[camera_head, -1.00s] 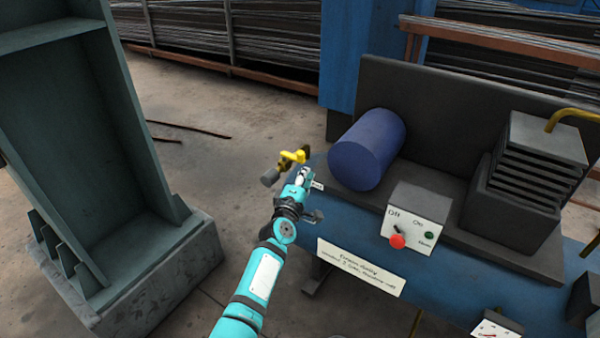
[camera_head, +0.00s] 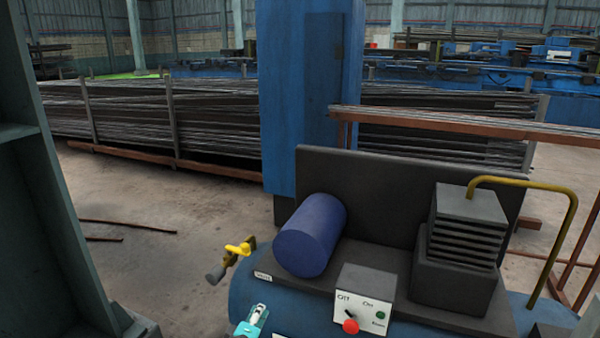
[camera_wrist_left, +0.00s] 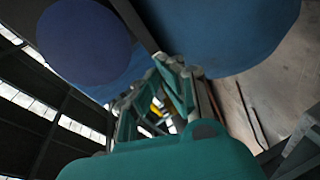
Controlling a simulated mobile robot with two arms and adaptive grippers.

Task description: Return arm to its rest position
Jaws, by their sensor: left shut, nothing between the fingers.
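The tip of my left gripper (camera_head: 252,322), teal and grey, shows at the bottom edge of the head view. It is shut and empty. It is in front of the blue tank's left end, apart from the yellow valve handle (camera_head: 238,249). Most of my left arm is below the head view. In the left wrist view the shut fingers (camera_wrist_left: 170,82) show, with a bit of yellow (camera_wrist_left: 156,106) seen between the gripper's links. My right gripper is not in view.
A compressor carries a dark blue cylinder (camera_head: 310,236), a control box (camera_head: 362,302) with a red knob, and a finned block (camera_head: 461,245). A green steel column (camera_head: 60,190) stands at left. A blue pillar (camera_head: 300,90) is behind.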

